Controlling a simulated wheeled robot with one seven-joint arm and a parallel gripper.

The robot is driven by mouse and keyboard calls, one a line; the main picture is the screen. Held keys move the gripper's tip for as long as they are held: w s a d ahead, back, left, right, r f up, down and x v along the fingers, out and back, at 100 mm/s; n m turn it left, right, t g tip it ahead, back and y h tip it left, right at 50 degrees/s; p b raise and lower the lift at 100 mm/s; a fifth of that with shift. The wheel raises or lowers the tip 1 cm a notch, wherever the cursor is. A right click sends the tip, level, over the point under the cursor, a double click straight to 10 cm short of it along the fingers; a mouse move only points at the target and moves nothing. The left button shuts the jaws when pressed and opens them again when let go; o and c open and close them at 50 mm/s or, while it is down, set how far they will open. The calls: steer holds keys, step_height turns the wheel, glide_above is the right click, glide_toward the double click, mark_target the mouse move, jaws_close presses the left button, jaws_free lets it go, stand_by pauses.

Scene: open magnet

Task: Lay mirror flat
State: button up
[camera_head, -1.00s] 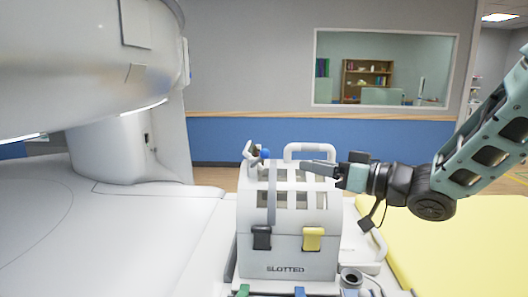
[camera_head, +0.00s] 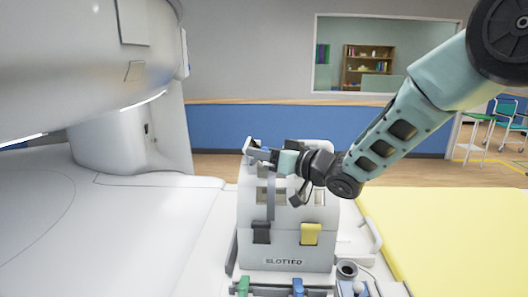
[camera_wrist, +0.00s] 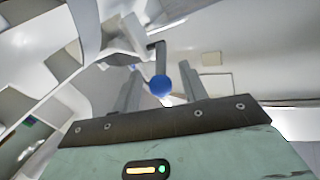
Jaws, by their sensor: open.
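The grey-white head coil marked SLOTTED (camera_head: 285,247) stands on the scanner bed. A small pale plate, seemingly the mirror (camera_head: 249,147), stands tilted at its upper left edge. In the wrist view a blue ball knob (camera_wrist: 161,86) on a dark stem shows ahead, with pale tilted parts behind it. My gripper (camera_head: 259,153) is at the coil's upper left, close to the mirror. In the wrist view my gripper (camera_wrist: 160,80) is open, with the knob between its two fingers in the picture. Contact cannot be told. The knob is hidden in the head view.
A black clip (camera_head: 261,233) and a yellow clip (camera_head: 311,234) sit on the coil's front. The large white scanner (camera_head: 85,70) rises at the left. A yellow pad (camera_head: 455,235) lies at the right. The white bed is clear at the left.

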jaws_close()
steer(key=shift+r, duration=0.15)
steer(key=r+n+g+h+p, duration=0.1)
steer(key=p, duration=0.2)
steer(key=shift+a+h+p, duration=0.3)
steer(key=shift+a+p, duration=0.05)
steer(key=h+p, duration=0.1)
steer(key=p, duration=0.1)
steer(key=a+n+g+h+p, duration=0.1)
steer(key=shift+r+p, duration=0.3)
steer(key=shift+p, duration=0.1)
steer(key=a+n+h+p, duration=0.1)
steer(key=h+p, duration=0.1)
steer(key=p, duration=0.1)
steer(key=shift+g+p, duration=0.3)
steer(key=shift+p, duration=0.05)
steer(key=shift+a+f+n+h+p, duration=0.2)
steer(key=shift+n+h+p, duration=0.2)
steer(key=shift+h+p, duration=0.35)
steer(key=shift+f, duration=0.1)
